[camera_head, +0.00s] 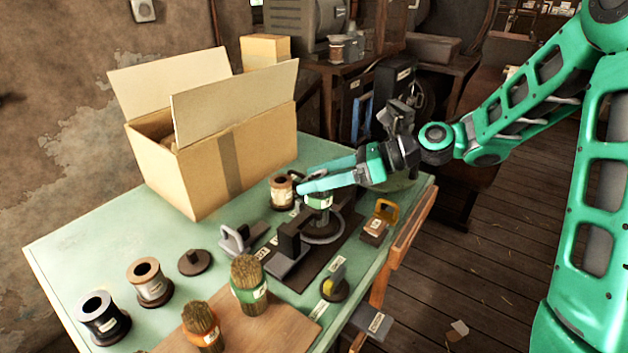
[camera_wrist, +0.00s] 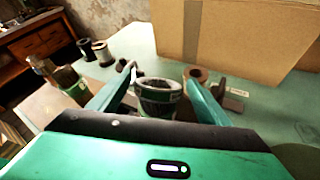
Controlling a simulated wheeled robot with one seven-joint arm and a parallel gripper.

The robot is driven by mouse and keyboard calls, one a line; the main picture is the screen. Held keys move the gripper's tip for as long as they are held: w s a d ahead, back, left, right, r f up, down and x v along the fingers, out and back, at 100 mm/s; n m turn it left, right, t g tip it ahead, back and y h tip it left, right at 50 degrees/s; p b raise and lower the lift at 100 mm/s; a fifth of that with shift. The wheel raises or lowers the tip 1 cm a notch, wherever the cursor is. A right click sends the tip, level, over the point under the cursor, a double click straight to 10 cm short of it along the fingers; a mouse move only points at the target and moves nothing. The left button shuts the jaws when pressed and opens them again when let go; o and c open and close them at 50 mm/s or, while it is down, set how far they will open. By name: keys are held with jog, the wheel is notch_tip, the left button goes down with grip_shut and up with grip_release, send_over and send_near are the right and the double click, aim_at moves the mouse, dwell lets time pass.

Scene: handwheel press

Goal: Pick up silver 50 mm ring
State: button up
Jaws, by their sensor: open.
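My gripper (camera_head: 303,179) is open over the back right part of the green table, its fingers pointing left. In the wrist view its two fingers (camera_wrist: 163,76) stand on either side of a hollow round grey piece with a green label (camera_wrist: 158,97). This piece looks like the silver ring, but I cannot read its size. In the head view the piece (camera_head: 318,201) shows just below the fingers, partly hidden by them. Whether either finger touches it I cannot tell. A thin grey loop (camera_head: 325,238) lies around the dark press base beneath it.
An open cardboard box (camera_head: 215,165) stands behind. A brown spool (camera_head: 282,192) is close to the fingertips. Brushes (camera_head: 248,285) and other spools (camera_head: 148,282) are at the front left.

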jog(key=c, duration=1.2)
jog(key=shift+r, duration=0.1)
